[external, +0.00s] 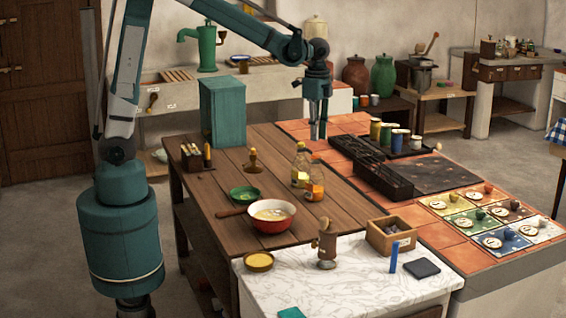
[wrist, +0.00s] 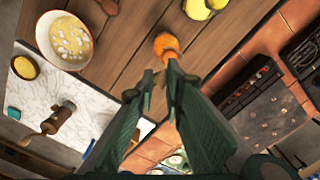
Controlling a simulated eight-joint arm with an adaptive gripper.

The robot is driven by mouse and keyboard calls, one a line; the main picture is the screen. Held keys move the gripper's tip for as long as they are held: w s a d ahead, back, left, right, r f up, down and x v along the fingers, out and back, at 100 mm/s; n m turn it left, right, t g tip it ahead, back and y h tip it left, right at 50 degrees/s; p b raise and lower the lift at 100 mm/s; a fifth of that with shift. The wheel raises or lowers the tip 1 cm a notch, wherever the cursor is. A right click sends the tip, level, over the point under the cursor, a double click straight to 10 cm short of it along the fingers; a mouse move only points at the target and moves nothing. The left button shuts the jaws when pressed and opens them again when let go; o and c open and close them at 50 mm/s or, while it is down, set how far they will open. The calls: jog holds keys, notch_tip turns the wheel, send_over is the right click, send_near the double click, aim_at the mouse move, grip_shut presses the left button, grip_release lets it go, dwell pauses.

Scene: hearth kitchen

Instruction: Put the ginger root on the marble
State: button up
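The white veined marble worktop (external: 345,285) is at the front of the external view, joined to the wooden table. It also shows at the left of the wrist view (wrist: 40,97). I cannot clearly make out the ginger root in either view. My gripper (external: 318,134) hangs pointing down above the far right part of the wooden table, near the tiled counter. In the wrist view its fingertips (wrist: 156,80) are apart, with no clear object between them. An orange-topped bottle (wrist: 166,43) appears just beyond them.
A red bowl (external: 271,216), green bowl (external: 244,194) and bottles (external: 302,168) stand on the wooden table. The marble carries a yellow dish (external: 259,261), brown grinder (external: 327,246) and wooden box (external: 390,238). Its front middle is clear. A black grate (external: 380,178) is on the tiles.

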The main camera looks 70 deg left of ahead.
jog(key=w+d+m, duration=0.2)
jog(key=d, duration=1.5)
jog(key=m+p, duration=0.1)
jog(key=m, duration=0.4)
send_over(365, 299)
notch_tip(365, 299, down, 12)
jog(key=shift+a+f, duration=0.1)
jog(key=shift+f, duration=0.8)
jog(key=shift+f, duration=3.1)
jog(key=shift+f+b, duration=0.15)
jog(key=shift+b, duration=0.15)
jog(key=shift+f, duration=1.7)
